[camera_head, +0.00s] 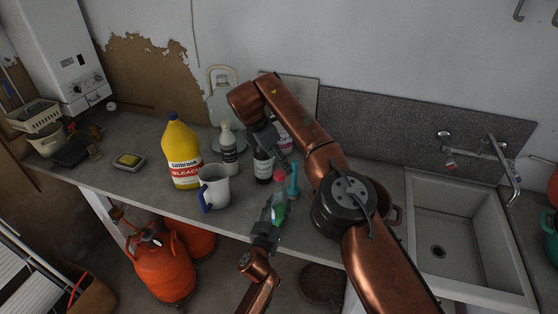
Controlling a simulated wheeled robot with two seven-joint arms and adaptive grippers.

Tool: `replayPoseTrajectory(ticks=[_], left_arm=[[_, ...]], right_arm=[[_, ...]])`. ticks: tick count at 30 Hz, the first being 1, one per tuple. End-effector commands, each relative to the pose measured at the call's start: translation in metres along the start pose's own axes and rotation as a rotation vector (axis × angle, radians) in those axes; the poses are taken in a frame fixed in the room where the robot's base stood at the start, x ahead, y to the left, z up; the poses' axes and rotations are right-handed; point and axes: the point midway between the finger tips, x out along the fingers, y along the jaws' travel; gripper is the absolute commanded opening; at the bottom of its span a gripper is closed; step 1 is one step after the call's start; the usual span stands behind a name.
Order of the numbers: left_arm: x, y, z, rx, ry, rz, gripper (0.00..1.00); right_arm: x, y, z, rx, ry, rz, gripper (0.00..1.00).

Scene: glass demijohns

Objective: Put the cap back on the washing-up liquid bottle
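A green bottle (279,214), which looks like the washing-up liquid bottle, is at the counter's front edge, low in the middle of the head view. My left gripper (268,221) comes up from below and appears closed around it, covering part of it. My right gripper (282,146) points down above the counter among the bottles, beyond the green bottle. Its fingertips are small and dark, so I cannot tell if it is open or holds anything. I cannot make out the cap for certain. A teal slender object (293,183) stands just right of the green bottle.
A yellow bleach bottle (181,152), a white and blue mug (214,187), a white-labelled bottle (228,150) and a dark bottle (263,166) stand left of the grippers. A sink (440,249) lies at right. My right arm hides counter behind it.

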Motion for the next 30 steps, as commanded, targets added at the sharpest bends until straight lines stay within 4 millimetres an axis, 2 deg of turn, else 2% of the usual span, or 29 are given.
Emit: replayPoseTrajectory(ticks=[8, 17, 30], left_arm=[[0.000, 0.000, 0.000, 0.001, -0.001, 0.000, 0.00], [0.000, 0.000, 0.000, 0.001, -0.001, 0.000, 0.00], [0.000, 0.000, 0.000, 0.001, -0.001, 0.000, 0.00]], right_arm=[[-0.002, 0.000, 0.000, 0.000, 0.000, 0.000, 0.64], [-0.033, 0.000, -0.001, 0.002, -0.001, 0.002, 0.64], [-0.063, -0.002, -0.079, -0.003, -0.001, 0.001, 0.64]])
